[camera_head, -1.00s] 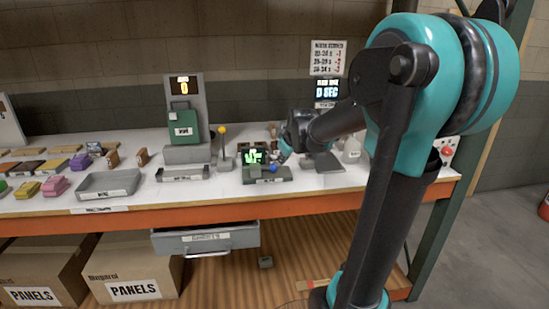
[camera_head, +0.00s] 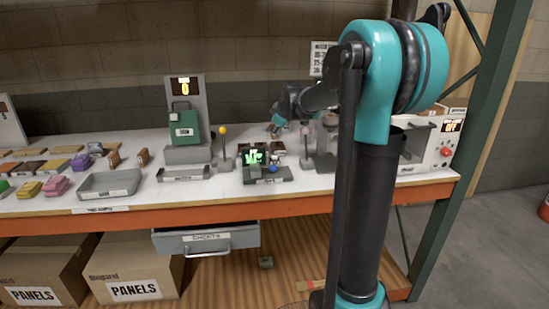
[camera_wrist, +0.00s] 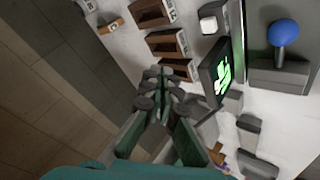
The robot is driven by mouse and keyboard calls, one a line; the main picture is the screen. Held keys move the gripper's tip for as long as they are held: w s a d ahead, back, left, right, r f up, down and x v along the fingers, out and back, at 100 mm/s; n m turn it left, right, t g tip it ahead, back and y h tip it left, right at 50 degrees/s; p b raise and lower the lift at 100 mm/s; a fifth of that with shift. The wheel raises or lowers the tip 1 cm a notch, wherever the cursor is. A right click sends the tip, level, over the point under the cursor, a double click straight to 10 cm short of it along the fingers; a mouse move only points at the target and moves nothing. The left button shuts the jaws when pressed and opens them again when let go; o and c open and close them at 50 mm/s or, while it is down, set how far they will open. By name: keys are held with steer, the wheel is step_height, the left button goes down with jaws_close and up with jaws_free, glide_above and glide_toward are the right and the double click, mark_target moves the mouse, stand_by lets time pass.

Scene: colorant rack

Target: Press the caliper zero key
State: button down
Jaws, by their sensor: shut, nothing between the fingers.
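A dark device with a lit green display (camera_head: 255,155) stands on the bench and seems to be the caliper station. A blue ball (camera_head: 273,169) sits at its front right. In the wrist view the green display (camera_wrist: 221,73) is right of my fingers, with the blue ball (camera_wrist: 283,33) on a short post at upper right. I cannot tell for sure which part is the zero key. My gripper (camera_head: 276,131) is above and behind the device in the head view. In the wrist view my gripper (camera_wrist: 157,88) has its fingers together, empty, pointing toward brown blocks.
A yellow-knobbed lever (camera_head: 222,131) and a green unit (camera_head: 184,126) stand left of the device. A grey tray (camera_head: 108,184) and coloured blocks lie farther left. A white box with a red button (camera_head: 446,152) is at right. An open drawer (camera_head: 205,238) juts below the bench.

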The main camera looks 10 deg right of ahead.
mark_target(275, 157)
steer(key=shift+f, duration=4.25)
steer(key=shift+f, duration=0.2)
steer(key=shift+f, duration=0.2)
steer(key=shift+f, duration=0.5)
steer(key=shift+r, duration=0.9)
steer(key=shift+r, duration=2.5)
